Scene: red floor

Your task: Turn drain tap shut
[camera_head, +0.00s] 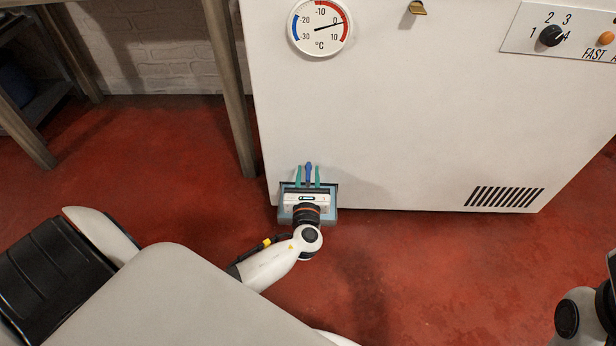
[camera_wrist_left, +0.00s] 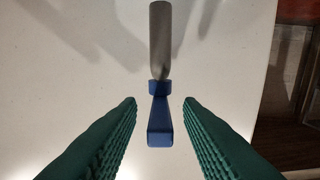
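The drain tap (camera_wrist_left: 158,45) is on the white freezer front in the left wrist view. It has a grey metal spout and a blue lever (camera_wrist_left: 159,122), which points toward the bottom of the picture. My left gripper (camera_wrist_left: 160,102) is open. Its green ridged fingers stand on either side of the lever with a gap on each side, touching nothing that I can see. In the head view my left gripper (camera_head: 308,173) is low at the freezer front, with the blue lever between its green fingers. The gripper hides the rest of the tap there. My right gripper is not in view.
The white chest freezer (camera_head: 400,120) carries a dial thermometer (camera_head: 320,27), a black knob (camera_head: 551,36) and a vent grille (camera_head: 504,197). A wooden table leg (camera_head: 232,95) stands to the left. The red floor in front is clear.

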